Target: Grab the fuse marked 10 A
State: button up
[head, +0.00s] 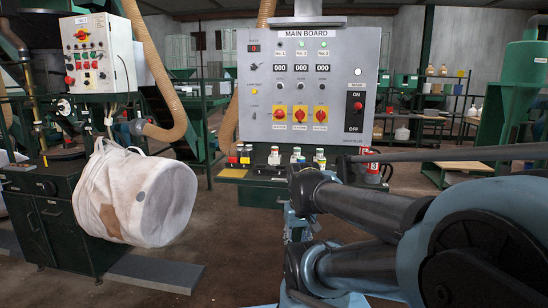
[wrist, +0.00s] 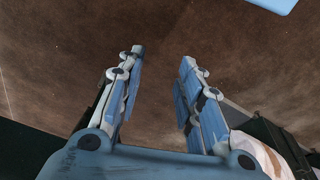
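In the head view my arm reaches in from the right, and I cannot make out the fingers there.
The grey main board (head: 308,90) has lamps, displays and switches. A white bulkbag (head: 137,193) hangs at the left by a green cabinet (head: 45,235). The floor between bag and shelf is open.

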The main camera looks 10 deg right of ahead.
jog(key=o, duration=0.3)
jog(key=shift+s+r, duration=0.2)
notch_tip(320, 180, up, 34)
jog(key=m+t+y, duration=0.1)
jog(key=m+y, duration=0.2)
jog(key=m, duration=2.6)
send_over(274, 147)
jog(key=s+d, duration=0.4)
jog(key=x, duration=1.1)
jog(key=shift+w+d+f, duration=0.1)
jog(key=shift+f, duration=0.05)
jog(key=shift+x, duration=2.7)
jog(key=shift+d+f, duration=0.1)
jog(key=shift+d, duration=0.05)
jog(key=shift+c, duration=0.6)
